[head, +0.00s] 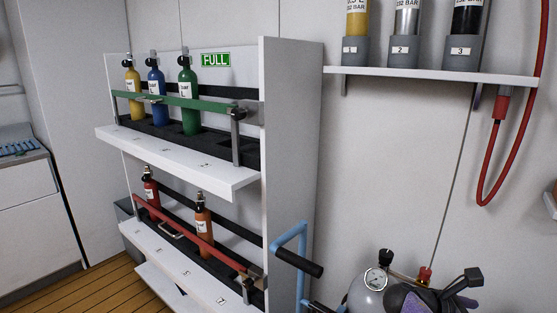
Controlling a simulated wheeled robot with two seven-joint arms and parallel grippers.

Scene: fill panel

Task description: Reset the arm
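A dark grey and purple jointed shape at the bottom right looks like my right arm, with its gripper (471,289) at the right end. Dark finger-like parts show there, but I cannot tell how far apart they are or whether they hold anything. It is in front of or beside a grey cylinder with a round gauge (376,281); contact cannot be told. The lower part of the arm is cut off by the frame edge. My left gripper is not in view.
A white rack (290,150) holds several small cylinders behind a green bar (190,103) and a red bar (196,240). A blue handle (292,240) with a black grip stands before it. A wall shelf (430,77) and red hose (505,150) are at right.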

